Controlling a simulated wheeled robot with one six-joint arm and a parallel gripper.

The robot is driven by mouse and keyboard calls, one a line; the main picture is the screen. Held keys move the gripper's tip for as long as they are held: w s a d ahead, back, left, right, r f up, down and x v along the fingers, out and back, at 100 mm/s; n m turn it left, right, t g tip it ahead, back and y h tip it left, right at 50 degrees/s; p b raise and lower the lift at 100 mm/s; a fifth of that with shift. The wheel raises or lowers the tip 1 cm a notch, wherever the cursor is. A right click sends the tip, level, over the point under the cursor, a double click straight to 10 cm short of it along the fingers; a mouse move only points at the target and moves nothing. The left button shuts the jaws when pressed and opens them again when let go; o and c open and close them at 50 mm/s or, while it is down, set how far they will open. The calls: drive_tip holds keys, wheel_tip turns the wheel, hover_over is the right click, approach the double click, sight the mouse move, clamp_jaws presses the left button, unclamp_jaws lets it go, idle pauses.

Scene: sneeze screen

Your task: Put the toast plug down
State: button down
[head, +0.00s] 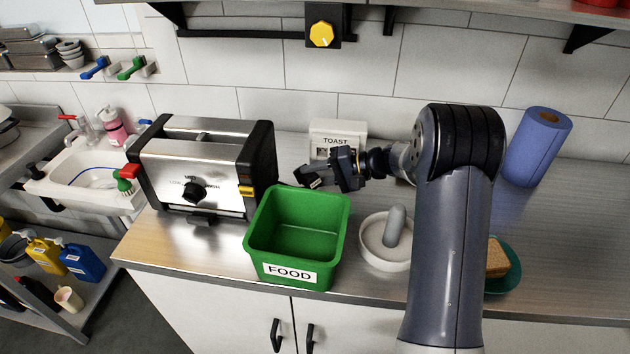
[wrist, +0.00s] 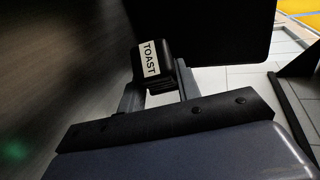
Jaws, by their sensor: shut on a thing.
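The toast plug (wrist: 151,63) is a black block with a white TOAST label, held between the fingers of my gripper (wrist: 160,84) in the wrist view. In the head view my gripper (head: 328,172) is between the toaster and my arm, in front of the white TOAST wall socket (head: 324,128). The plug is out of the socket. It is small and dark in the head view, and I cannot tell how far it is above the counter. My gripper and wrist partly hide the socket's lower part.
A steel toaster (head: 195,165) stands to the left. A green FOOD bin (head: 298,235) sits in front of my gripper. A white bowl (head: 372,252) with a grey rod, a teal plate (head: 505,282) with bread and a blue paper roll (head: 537,147) are to the right.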

sight(315, 184)
wheel_tip(315, 184, down, 2)
drive_tip(key=shift+f, duration=0.15)
drive_tip(key=shift+f+b, duration=0.35)
drive_tip(key=shift+f+b, duration=0.3)
drive_tip(key=shift+b, duration=0.2)
drive_tip(key=c, duration=1.1)
unclamp_jaws()
drive_tip(key=shift+o, duration=0.4)
drive_tip(key=shift+f, duration=0.1)
